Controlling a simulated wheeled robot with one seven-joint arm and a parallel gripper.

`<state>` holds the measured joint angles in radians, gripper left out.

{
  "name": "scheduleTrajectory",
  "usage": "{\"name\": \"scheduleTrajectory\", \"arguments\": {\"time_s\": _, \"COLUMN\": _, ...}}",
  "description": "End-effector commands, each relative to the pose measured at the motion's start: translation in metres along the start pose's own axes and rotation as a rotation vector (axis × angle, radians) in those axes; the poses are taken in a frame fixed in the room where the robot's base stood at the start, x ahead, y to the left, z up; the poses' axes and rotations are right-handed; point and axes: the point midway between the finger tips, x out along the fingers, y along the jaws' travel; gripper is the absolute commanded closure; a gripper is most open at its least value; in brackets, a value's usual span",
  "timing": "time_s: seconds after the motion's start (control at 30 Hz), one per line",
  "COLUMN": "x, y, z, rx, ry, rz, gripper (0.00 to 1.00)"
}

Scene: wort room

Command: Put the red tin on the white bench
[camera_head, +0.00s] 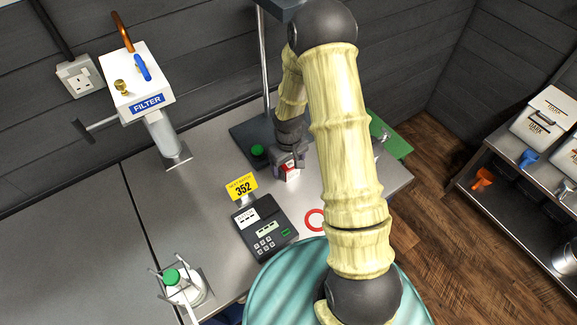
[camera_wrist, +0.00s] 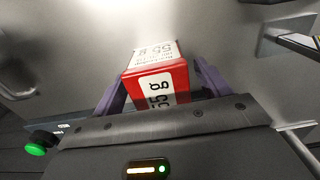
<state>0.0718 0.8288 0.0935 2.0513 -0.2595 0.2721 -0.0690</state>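The red tin (camera_wrist: 155,85) is a small red box with a white "55 g" label. In the wrist view it sits between the two purple fingers of my gripper (camera_wrist: 160,82), which look closed on its sides. In the head view, my gripper (camera_head: 289,160) is over the grey bench (camera_head: 195,215), close to the black stand base, with the red tin (camera_head: 290,174) showing below the fingers. Whether the tin touches the surface beneath cannot be told. The bench in view looks grey; no clearly white bench shows.
A black keypad device (camera_head: 265,228) with a yellow "352" card stands left of my gripper. A green mat (camera_head: 389,135) is at right. The filter unit (camera_head: 138,85) and a green-capped bottle (camera_head: 182,286) are further left.

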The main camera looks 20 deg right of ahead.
Motion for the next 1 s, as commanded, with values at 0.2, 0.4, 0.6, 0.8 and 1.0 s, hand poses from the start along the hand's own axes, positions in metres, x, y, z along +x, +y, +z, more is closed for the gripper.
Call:
{"name": "scheduleTrajectory", "arguments": {"time_s": 0.2, "x": 0.0, "y": 0.0, "z": 0.0, "rx": 0.0, "ry": 0.0, "rz": 0.0, "gripper": 0.67}}
{"name": "scheduleTrajectory", "arguments": {"time_s": 0.4, "x": 0.0, "y": 0.0, "z": 0.0, "rx": 0.0, "ry": 0.0, "rz": 0.0, "gripper": 0.79}}
{"name": "scheduleTrajectory", "arguments": {"time_s": 0.6, "x": -0.004, "y": 0.0, "z": 0.0, "rx": 0.0, "ry": 0.001, "rz": 0.0, "gripper": 0.79}}
{"name": "scheduleTrajectory", "arguments": {"time_s": 0.8, "x": -0.025, "y": 0.0, "z": -0.001, "rx": 0.001, "ry": 0.004, "rz": 0.001, "gripper": 0.79}}
{"name": "scheduleTrajectory", "arguments": {"time_s": 1.0, "x": -0.06, "y": 0.001, "z": -0.001, "rx": 0.0, "ry": 0.005, "rz": 0.002, "gripper": 0.79}}
